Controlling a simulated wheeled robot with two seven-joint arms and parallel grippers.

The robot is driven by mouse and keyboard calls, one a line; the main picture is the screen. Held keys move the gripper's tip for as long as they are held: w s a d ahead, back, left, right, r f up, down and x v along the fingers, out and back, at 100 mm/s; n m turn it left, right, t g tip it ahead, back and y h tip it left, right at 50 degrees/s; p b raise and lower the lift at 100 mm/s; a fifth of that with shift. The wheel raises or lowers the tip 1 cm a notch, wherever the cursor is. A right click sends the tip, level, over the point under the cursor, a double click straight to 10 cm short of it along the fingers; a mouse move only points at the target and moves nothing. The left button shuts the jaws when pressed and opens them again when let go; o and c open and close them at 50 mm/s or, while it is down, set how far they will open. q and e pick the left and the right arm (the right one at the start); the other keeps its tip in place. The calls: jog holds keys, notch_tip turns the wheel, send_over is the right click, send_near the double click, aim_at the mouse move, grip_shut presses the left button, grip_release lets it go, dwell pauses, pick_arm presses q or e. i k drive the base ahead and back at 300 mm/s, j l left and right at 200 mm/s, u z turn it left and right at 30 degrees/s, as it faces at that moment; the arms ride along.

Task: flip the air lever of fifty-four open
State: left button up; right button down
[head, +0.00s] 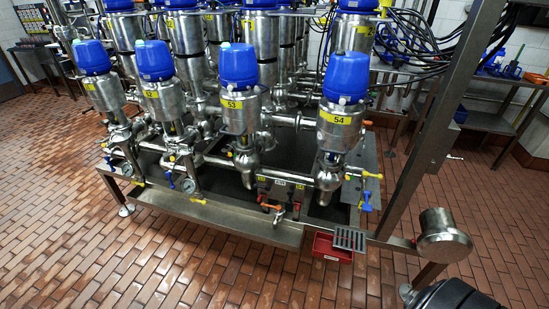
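Valve fifty-four is the front right steel valve (341,125), with a blue cap (346,76) and a yellow label reading 54 (336,119). Low on its right side is a small yellow lever (372,175), sticking out to the right. Just below is a blue lever (366,206), which looks roughly upright. The frame does not show which of the two is the air lever, and both are too small to tell open from shut. Neither of my grippers is in view.
Valve 53 (239,100) stands left of fifty-four. A red bin (332,247) lies under a grate (349,238) at the frame's front. A steel post (443,115) and a round steel canister (443,236) stand to the right.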

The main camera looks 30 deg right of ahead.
aim_at(290, 193)
jog(key=k+z, duration=0.1)
jog(key=z, duration=1)
